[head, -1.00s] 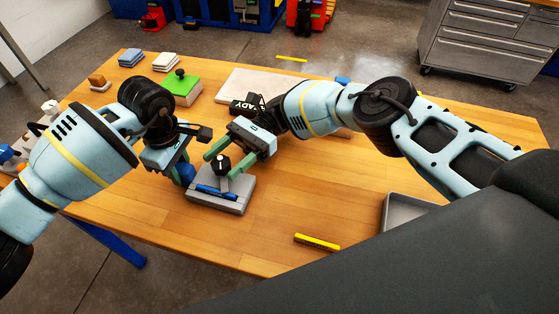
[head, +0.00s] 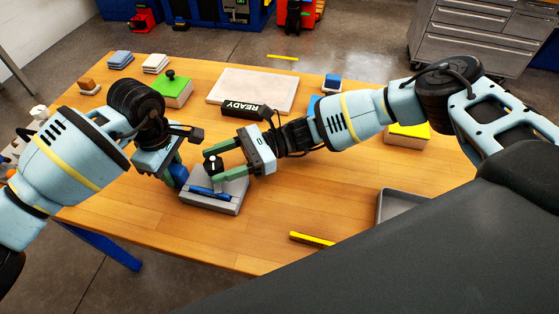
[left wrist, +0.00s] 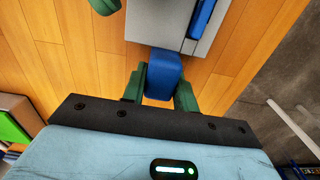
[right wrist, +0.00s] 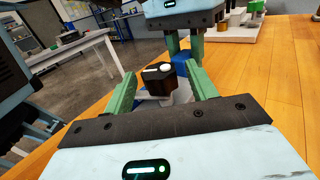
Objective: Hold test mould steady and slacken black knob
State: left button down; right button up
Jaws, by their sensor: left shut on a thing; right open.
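The test mould (head: 222,205) is a grey block on the table with a blue bar (head: 206,192) across its top. Its black knob (head: 212,162) has a white mark and also shows in the right wrist view (right wrist: 157,78). My left gripper (left wrist: 163,88) is shut on the blue grip (left wrist: 164,72) at the mould's side. My right gripper (right wrist: 160,77) is open, with one green finger on each side of the knob. Gaps show between the fingers and the knob in the right wrist view. The mould's base is partly hidden there.
A black READY sign (head: 243,109) stands in front of a pale slab (head: 258,86). A green-topped block (head: 172,90) is behind my left arm. A yellow bar (head: 312,239) and a grey tray (head: 398,208) lie to the right. The wood between is clear.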

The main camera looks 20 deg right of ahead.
aim_at(205, 164)
jog(key=m+t, duration=0.1)
jog(key=t, duration=0.1)
jog(key=m+t, duration=0.2)
jog(key=m+t+h, duration=0.1)
jog(key=t, duration=0.1)
jog(key=shift+s+m, duration=0.3)
jog(key=shift+s, duration=0.05)
jog(key=shift+d+t, duration=0.35)
jog(key=shift+t, duration=0.15)
jog(key=v, duration=1.1)
jog(key=shift+s+d+r, duration=0.1)
jog(key=shift+r, duration=0.05)
jog(key=shift+a+r+m+t+h, duration=0.15)
jog(key=shift+a+m+t, duration=0.15)
jog(key=shift+a, duration=0.6)
jog(key=shift+a+m+t+h, duration=0.2)
jog(key=shift+a+t, duration=0.1)
jog(key=shift+a, duration=0.6)
jog(key=shift+w, duration=0.25)
jog(key=x, duration=1.2)
jog(key=shift+c, duration=0.5)
